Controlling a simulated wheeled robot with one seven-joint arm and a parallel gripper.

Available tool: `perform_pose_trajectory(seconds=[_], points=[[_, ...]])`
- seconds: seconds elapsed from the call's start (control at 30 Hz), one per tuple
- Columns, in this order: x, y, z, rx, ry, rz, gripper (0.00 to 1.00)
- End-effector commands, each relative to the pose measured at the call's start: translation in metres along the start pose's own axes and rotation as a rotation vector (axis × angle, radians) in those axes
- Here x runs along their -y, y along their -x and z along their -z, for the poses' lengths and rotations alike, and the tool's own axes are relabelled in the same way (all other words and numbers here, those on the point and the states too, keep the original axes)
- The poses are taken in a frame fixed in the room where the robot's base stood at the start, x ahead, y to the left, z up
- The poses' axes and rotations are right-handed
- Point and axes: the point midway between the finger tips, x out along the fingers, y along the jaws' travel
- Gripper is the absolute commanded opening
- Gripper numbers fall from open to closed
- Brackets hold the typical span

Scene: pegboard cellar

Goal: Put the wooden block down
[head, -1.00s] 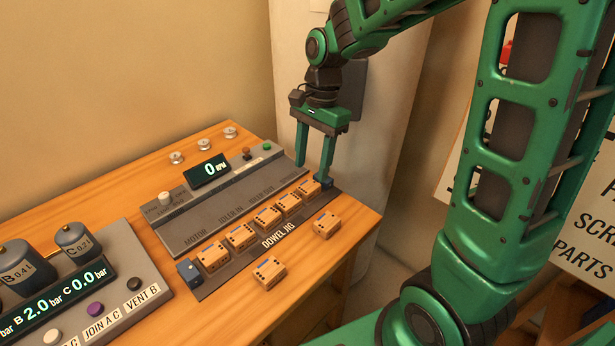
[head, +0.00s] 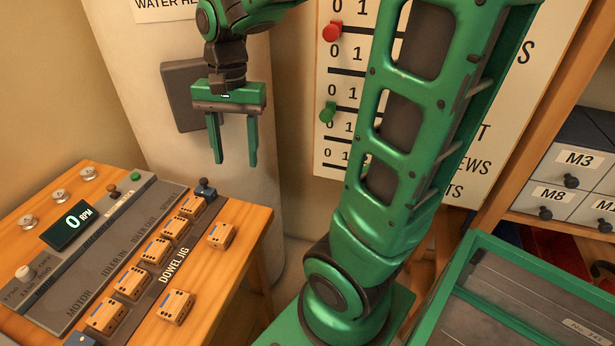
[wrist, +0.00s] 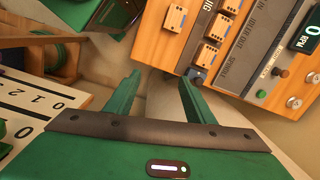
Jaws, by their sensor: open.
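My gripper (head: 233,158) is open and empty in the head view, raised in front of the pale cylinder, to the right of and above the bench's far end. Several wooden blocks sit in a row in the dowel jig (head: 158,297), one of them the block (head: 155,250) in mid-row. Two more lie loose on the bench to the right of the jig: a nearer block (head: 176,307) and a farther block (head: 221,235). In the wrist view my gripper (wrist: 158,80) has nothing between its fingers, and the farther loose block (wrist: 174,18) shows beyond them.
The wooden bench (head: 240,262) carries a grey motor panel (head: 90,262) reading 0 RPM. A board with red and green pegs (head: 328,112) stands behind my arm. At the right are a green-rimmed tray (head: 480,300) and labelled drawers (head: 560,170).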

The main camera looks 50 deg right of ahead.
Motion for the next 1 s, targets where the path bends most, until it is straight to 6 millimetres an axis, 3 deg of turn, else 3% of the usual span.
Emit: perform_pose_trajectory(seconds=[0.03, 0.2, 0.4, 0.6, 1.0], points=[[-0.026, -0.001, -0.001, -0.013, 0.038, 0.001, 0.49], [-0.101, -0.012, -0.008, -0.045, 0.199, -0.016, 0.49], [-0.158, -0.026, -0.022, -0.059, 0.338, -0.04, 0.49], [-0.176, -0.033, -0.03, -0.061, 0.395, -0.05, 0.49], [-0.176, -0.033, -0.029, -0.06, 0.399, -0.051, 0.49]])
